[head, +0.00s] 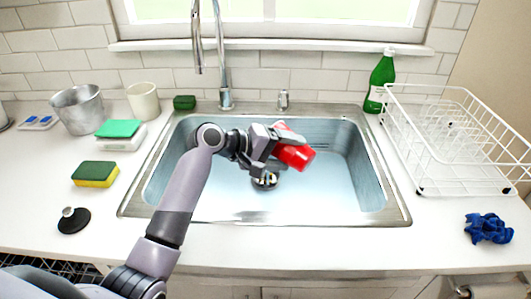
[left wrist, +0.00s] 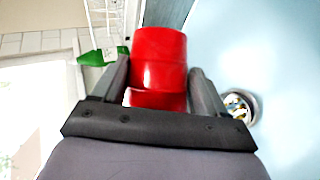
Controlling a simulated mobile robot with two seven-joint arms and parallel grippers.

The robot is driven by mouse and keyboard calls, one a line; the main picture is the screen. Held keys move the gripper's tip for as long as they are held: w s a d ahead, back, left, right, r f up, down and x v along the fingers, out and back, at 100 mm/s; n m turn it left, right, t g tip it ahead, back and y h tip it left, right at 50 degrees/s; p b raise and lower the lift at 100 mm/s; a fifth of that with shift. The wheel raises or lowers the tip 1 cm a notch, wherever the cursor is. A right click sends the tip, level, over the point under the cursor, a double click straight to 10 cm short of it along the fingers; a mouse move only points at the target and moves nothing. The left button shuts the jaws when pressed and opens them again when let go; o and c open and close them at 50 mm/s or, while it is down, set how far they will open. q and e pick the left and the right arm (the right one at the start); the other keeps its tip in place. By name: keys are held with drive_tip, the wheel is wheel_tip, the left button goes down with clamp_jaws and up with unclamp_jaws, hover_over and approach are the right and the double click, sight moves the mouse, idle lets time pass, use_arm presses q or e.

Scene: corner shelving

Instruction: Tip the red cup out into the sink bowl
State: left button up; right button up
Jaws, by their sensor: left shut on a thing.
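My left gripper (head: 262,146) is shut on the red cup (head: 297,156) and holds it above the sink bowl. The red cup is tilted well over on its side, with one end pointing down and to the right in the head view. In the left wrist view the red cup (left wrist: 158,62) sits between the two fingers of my left gripper (left wrist: 160,92). The steel sink bowl (head: 345,190) lies below, with its drain (head: 265,181) just under the gripper. I cannot see inside the cup or any contents. My right gripper is not in view.
The tap (head: 223,70) rises behind the bowl. A green bottle (head: 381,75) and a white dish rack (head: 455,187) stand to the right, with a blue cloth (head: 488,228) in front. Sponges (head: 95,174), a black stopper (head: 73,221), a metal pot (head: 78,110) and a cream cup (head: 143,101) are on the left.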

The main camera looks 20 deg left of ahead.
use_arm(q)
drive_tip(key=shift+w+a+r+n+h, duration=0.15)
drive_tip(key=shift+a+r+n+h, duration=0.1)
drive_tip(key=shift+n+h, duration=0.05)
